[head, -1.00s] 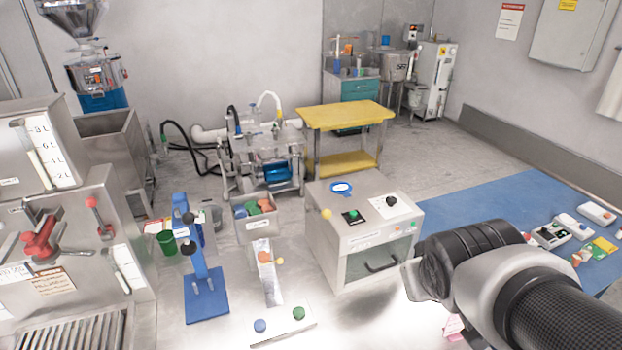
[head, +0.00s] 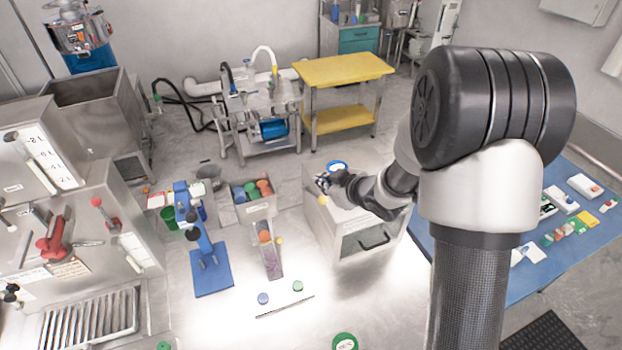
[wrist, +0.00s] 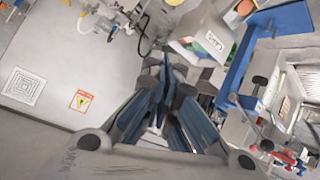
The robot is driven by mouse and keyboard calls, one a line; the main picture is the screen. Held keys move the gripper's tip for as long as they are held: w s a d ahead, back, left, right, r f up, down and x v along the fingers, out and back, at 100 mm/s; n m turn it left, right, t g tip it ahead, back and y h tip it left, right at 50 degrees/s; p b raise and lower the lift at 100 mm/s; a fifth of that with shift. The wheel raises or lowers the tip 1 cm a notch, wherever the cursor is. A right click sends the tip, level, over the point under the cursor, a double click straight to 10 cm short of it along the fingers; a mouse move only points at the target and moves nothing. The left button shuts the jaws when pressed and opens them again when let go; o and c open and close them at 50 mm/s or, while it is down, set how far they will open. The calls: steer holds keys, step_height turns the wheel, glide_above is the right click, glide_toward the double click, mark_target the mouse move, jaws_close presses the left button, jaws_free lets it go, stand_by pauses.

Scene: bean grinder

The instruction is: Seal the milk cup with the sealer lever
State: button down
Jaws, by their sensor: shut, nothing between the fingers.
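My gripper (head: 325,182) is shut and empty, over the left part of the top of a grey box machine (head: 325,232). In the wrist view my gripper (wrist: 170,125) points toward the floor area. The machine has a front window with a handle. My wrist and arm hide much of the machine's top right. I cannot tell which item is the milk cup, nor clearly pick out the sealer lever.
A blue stand (head: 212,270) with an upright arm is left of the machine; its blue frame (wrist: 238,65) shows in the wrist view. A bin (head: 257,210) of coloured pieces and a sloped chute (head: 272,265) lie between. A yellow table (head: 343,70) stands behind.

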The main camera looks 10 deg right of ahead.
stand_by(0.3)
steer(key=x, duration=1)
steer(key=shift+s+d+f, duration=1.15)
steer(key=shift+s, duration=0.05)
